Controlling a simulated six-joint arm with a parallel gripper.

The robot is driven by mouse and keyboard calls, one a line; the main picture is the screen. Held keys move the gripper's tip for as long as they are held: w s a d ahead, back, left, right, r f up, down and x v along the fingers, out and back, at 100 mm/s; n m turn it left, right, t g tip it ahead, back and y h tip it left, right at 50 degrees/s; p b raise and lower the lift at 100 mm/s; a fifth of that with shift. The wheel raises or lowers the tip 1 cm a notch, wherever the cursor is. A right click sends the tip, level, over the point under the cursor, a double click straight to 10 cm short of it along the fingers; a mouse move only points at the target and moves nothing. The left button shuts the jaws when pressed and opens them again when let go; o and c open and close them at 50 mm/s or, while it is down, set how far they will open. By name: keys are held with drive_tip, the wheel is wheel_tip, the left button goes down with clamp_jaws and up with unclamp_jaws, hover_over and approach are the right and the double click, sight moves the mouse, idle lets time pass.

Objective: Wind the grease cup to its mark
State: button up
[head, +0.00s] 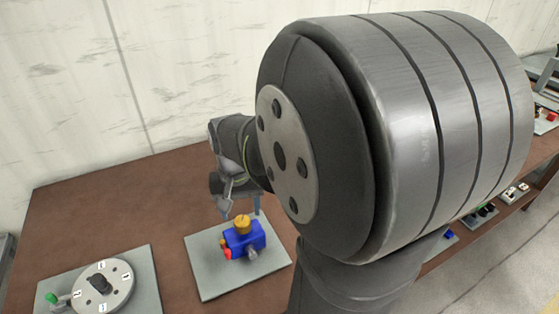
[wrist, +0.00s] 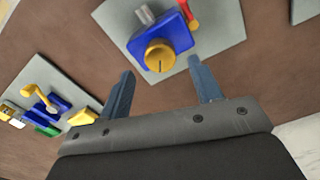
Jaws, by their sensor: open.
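The grease cup is the orange-yellow round cap (head: 242,223) on top of a blue block (head: 240,243), fixed on a grey plate (head: 207,279). In the wrist view the cap (wrist: 160,57) shows its top face with a dark line across it. A red part (wrist: 188,12) and a grey metal stub (wrist: 145,14) stick out of the block. My gripper (wrist: 161,70) is open and empty, its two fingers apart on either side of the cap's picture position. In the head view my gripper (head: 240,204) is just behind and above the cap. I cannot tell its exact height above the cap.
At the left, another grey plate (head: 145,277) bears a round dial (head: 112,282) with white labels and a green-ended part. In the wrist view a blue device with a yellow crank (wrist: 38,92) stands at the left. Brown tabletop lies bare between plates. My arm hides much of the right.

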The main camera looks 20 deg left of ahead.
sight(242, 221)
drive_tip(key=shift+f, duration=1.75)
drive_tip(key=c, duration=1)
drive_tip(key=shift+n, duration=0.3)
